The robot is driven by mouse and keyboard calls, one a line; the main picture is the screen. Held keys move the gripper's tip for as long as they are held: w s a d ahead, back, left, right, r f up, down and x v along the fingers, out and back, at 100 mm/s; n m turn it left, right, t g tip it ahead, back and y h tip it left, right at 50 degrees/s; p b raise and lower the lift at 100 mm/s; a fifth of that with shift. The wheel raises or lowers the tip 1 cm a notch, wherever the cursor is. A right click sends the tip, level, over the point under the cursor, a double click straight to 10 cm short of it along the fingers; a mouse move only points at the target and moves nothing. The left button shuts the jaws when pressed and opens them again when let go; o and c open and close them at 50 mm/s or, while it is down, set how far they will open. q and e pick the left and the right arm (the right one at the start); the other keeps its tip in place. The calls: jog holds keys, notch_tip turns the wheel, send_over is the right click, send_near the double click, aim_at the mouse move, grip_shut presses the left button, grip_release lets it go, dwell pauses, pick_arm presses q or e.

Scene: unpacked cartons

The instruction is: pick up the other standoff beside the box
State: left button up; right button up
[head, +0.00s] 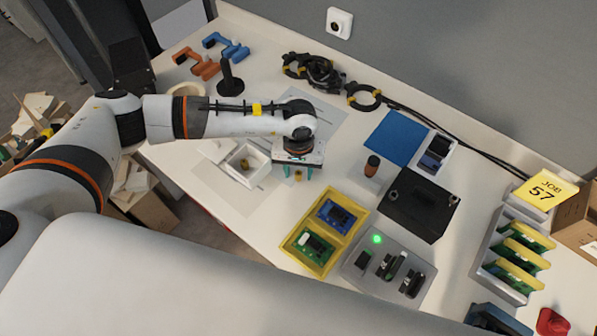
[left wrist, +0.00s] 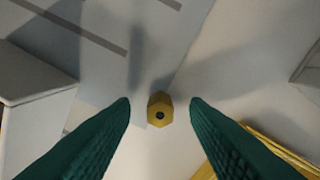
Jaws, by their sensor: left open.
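A brass hexagonal standoff (head: 298,177) stands upright on the table to the right of the white box (head: 227,170). It also shows in the left wrist view (left wrist: 160,111), seen from above with a dark hole in its top. Another brass standoff (head: 244,164) is inside the box. My left gripper (head: 297,171) points down over the standoff beside the box. Its green fingers are open, one on each side of the standoff in the left wrist view (left wrist: 160,104), with gaps between. My right gripper is not in view.
The box wall (left wrist: 40,85) is left of the fingers in the left wrist view. A yellow tray (head: 350,238) with circuit boards is to the right, close to the right finger in that view. A grey fixture (head: 352,262) and a black box (head: 418,205) stand farther right.

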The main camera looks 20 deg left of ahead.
pick_arm(q)
jog(key=shift+f, duration=0.1)
grip_shut()
